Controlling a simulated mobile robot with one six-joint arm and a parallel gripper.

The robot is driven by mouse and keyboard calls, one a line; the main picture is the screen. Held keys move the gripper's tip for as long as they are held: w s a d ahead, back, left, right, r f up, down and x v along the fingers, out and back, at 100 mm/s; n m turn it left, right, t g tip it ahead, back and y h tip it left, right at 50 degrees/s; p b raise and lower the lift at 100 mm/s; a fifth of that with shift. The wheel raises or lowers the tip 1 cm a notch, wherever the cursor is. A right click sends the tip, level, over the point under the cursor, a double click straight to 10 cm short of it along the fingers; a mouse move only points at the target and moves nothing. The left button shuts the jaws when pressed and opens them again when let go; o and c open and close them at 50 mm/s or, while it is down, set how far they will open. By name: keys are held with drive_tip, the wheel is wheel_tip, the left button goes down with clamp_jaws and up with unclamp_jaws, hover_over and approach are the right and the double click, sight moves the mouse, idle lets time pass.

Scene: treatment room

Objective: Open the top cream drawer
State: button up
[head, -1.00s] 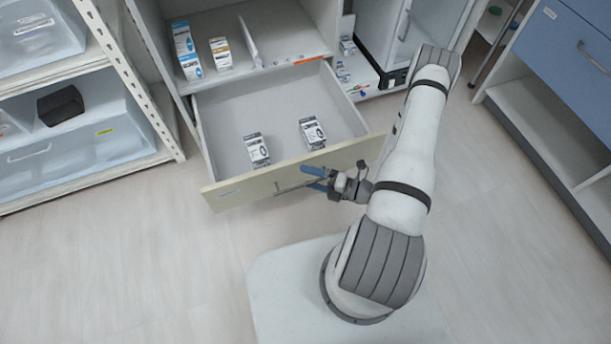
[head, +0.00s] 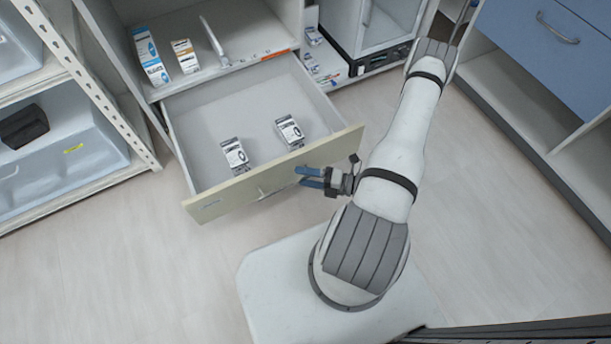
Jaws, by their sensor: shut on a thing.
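The top cream drawer (head: 225,196) is pulled well out of its cabinet in the head view, and its inside shows. My gripper (head: 306,177), with blue fingers, is at the right part of the drawer's front. It is shut on the drawer's handle (head: 272,190), a thin bar on the front face. The right end of the handle is hidden by the fingers.
Cartons (head: 150,57) stand on the shelf above the drawer. A rack with clear bins (head: 75,150) is close on the left. A blue-drawer cabinet (head: 560,50) stands at the right. The floor (head: 130,260) in front of the drawer's left part is clear.

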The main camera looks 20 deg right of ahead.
drive_tip(key=shift+r, duration=0.25)
